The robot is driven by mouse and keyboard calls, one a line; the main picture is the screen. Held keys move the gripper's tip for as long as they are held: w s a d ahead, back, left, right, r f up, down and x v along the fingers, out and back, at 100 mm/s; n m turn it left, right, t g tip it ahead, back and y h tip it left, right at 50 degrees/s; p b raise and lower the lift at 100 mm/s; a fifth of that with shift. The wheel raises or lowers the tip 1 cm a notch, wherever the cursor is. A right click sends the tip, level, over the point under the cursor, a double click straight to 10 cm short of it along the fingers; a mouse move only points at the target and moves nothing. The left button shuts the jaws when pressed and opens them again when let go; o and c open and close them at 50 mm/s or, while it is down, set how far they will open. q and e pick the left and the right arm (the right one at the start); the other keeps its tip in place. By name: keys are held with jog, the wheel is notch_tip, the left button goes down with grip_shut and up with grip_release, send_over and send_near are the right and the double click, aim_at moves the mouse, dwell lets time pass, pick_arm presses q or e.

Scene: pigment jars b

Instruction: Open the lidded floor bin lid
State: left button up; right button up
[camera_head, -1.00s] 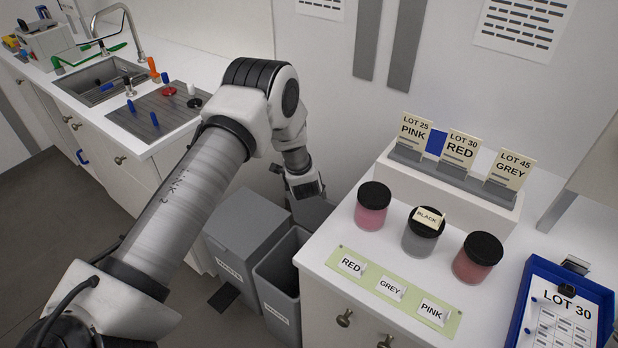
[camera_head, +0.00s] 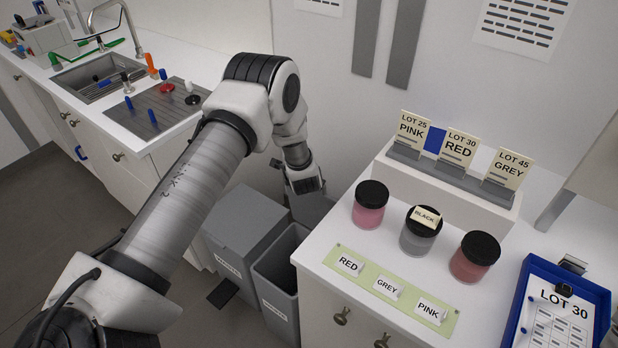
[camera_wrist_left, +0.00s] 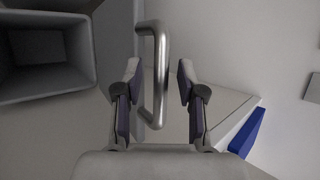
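In the wrist view my left gripper (camera_wrist_left: 154,85) is open. A silver bar handle (camera_wrist_left: 162,75) stands between its fingers, with visible gaps on both sides. The handle sits at the edge of a dark grey panel (camera_wrist_left: 115,40), which looks like part of a bin. In the head view my left arm reaches down behind the floor bins, its fingers hidden. A grey surface (camera_head: 312,210) shows beside the wrist; I cannot tell whether it is the lid. A grey bin with a flat closed top (camera_head: 243,216) and a pedal stands left of it. My right gripper is not in view.
An open-topped grey bin (camera_head: 275,281) stands against the white cabinet; an open grey container (camera_wrist_left: 45,65) also shows in the wrist view. Several jars, including a pink one (camera_head: 369,207), and a blue clipboard (camera_head: 515,318) are on the counter. Floor at left is clear.

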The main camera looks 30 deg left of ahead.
pick_arm(q)
jog(key=v, duration=1.2)
